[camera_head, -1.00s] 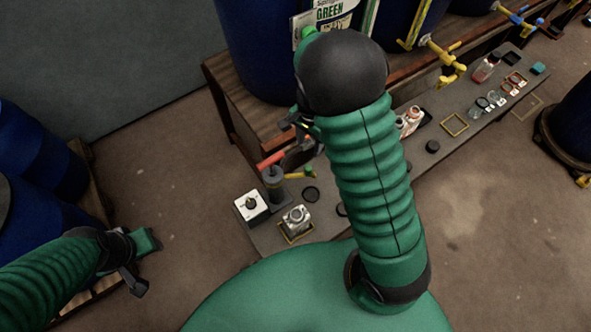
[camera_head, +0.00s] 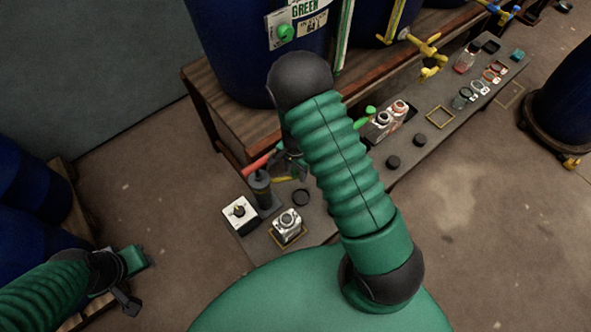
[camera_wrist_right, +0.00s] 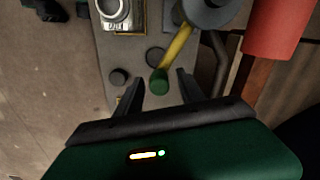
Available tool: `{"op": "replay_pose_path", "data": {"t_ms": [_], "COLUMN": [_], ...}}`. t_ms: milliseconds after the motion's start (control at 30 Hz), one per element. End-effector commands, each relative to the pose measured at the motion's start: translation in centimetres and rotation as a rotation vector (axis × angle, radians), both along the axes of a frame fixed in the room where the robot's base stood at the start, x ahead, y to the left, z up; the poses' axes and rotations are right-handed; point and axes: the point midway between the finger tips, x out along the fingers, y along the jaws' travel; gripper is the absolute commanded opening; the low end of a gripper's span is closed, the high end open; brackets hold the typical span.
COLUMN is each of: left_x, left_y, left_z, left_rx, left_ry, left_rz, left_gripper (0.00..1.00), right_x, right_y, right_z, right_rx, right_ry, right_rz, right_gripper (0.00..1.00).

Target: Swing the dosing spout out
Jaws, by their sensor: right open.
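The dosing spout, a yellow rod with a green end (camera_wrist_right: 176,48), comes off a dark post with a red handle; in the head view the post (camera_head: 262,190) stands on the low bench and the yellow rod (camera_head: 283,179) shows partly behind my gripper. My right gripper (camera_wrist_right: 160,82) is open in the wrist view, with the green end between its fingertips and a gap on both sides. In the head view the right gripper (camera_head: 296,162) is partly hidden by my arm. My left gripper (camera_head: 130,280) hangs at lower left, away from the bench; its jaws are unclear.
A white box with a black knob (camera_head: 240,212) and a metal-topped jar (camera_head: 288,222) in a yellow frame stand close to the post. Black lids, bottles and an empty yellow frame (camera_head: 440,117) lie along the bench. Blue vats (camera_head: 240,60) stand on a wooden stand behind.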

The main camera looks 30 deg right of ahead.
Motion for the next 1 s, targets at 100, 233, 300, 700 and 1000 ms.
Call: {"op": "replay_pose_path", "data": {"t_ms": [100, 233, 300, 700, 1000], "left_x": [0.00, 0.00, 0.01, 0.00, 0.01], "left_y": [0.00, 0.00, 0.00, 0.00, 0.00], "left_z": [0.00, 0.00, 0.00, 0.00, 0.01], "left_rx": [0.000, 0.000, 0.000, 0.000, 0.000], "left_ry": [0.000, 0.000, 0.000, 0.000, 0.000], "left_rz": [0.000, 0.000, 0.000, 0.000, 0.000], "left_gripper": [0.36, 0.36, 0.36, 0.36, 0.36], "right_x": [0.00, 0.00, 0.01, 0.04, 0.04], "right_y": [0.00, 0.00, 0.00, 0.04, 0.06], "right_z": [0.02, 0.03, 0.03, 0.06, 0.07], "right_rx": [0.000, 0.000, 0.000, 0.001, 0.001], "right_ry": [0.000, 0.000, 0.000, 0.000, -0.001], "right_rz": [0.000, 0.000, 0.000, 0.000, 0.000], "right_gripper": [0.32, 0.15, 0.06, 0.00, 0.00]}}
